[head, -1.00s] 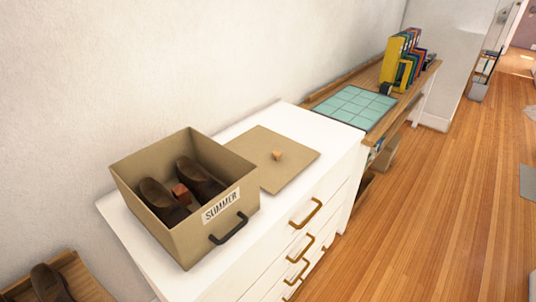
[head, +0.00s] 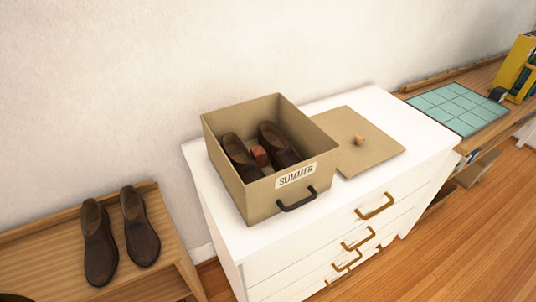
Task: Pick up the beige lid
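The beige lid (head: 369,151) lies flat on top of the white dresser (head: 290,240), to the right of the beige box. It is square with a small wooden knob (head: 359,140) near its middle. The open beige box (head: 258,203) is labelled "SUMMER" and has a dark handle on its front. Inside it are brown shoes (head: 282,146) and a small reddish-brown block (head: 260,156). The lid's left edge lies close to the box, and I cannot tell whether they touch. Neither of my grippers is in view.
A wooden bench (head: 160,237) at the left holds a pair of brown shoes (head: 140,228). At the right, a wooden desk (head: 420,91) carries a teal gridded mat (head: 457,108) and a yellow binder or holder (head: 514,66). Wooden floor is clear at the lower right.

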